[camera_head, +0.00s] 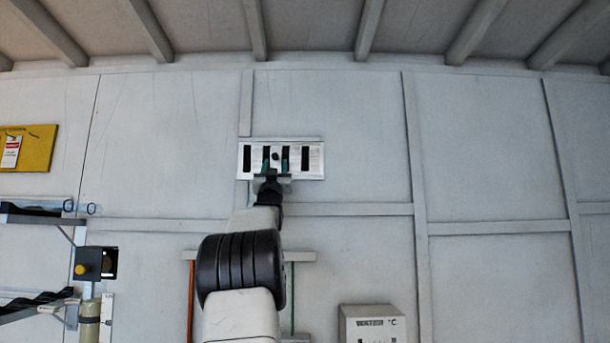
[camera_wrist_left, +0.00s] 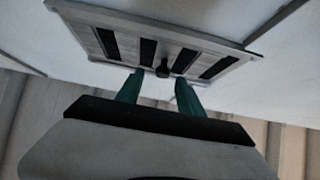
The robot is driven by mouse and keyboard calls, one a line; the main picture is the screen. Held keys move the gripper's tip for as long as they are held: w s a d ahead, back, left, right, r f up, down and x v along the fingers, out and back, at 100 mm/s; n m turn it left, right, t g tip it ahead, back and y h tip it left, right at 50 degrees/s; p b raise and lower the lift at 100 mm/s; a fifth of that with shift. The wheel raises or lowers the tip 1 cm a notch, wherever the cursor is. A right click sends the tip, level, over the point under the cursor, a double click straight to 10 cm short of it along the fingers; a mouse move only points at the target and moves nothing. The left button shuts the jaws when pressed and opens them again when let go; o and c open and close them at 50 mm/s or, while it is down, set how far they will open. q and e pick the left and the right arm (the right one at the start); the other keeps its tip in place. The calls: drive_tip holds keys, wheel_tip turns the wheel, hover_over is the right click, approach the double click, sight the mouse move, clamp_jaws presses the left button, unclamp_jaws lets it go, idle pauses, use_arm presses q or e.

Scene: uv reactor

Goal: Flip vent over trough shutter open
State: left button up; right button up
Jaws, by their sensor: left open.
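The vent (camera_head: 314,160) is a pale metal plate with several dark vertical slots, set high on the white wall. A small dark knob (camera_head: 275,156) sits at its middle. My left gripper (camera_head: 275,164) is raised in front of the vent, with its two green fingers apart on either side of the knob. In the left wrist view the vent (camera_wrist_left: 110,44) fills the top, and the knob (camera_wrist_left: 163,70) shows just beyond the gap between the open fingertips (camera_wrist_left: 158,84). I cannot tell whether the fingers touch the plate. My right gripper is out of view.
A yellow board (camera_head: 38,150) hangs on the wall at the left, above shelves (camera_head: 40,218). A dark box with a yellow button (camera_head: 88,264) is at lower left. A white box marked with a temperature label (camera_head: 372,322) is at lower right. The wall right of the vent is clear.

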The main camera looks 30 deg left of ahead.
use_arm(q)
drive_tip(key=shift+v, duration=2.25)
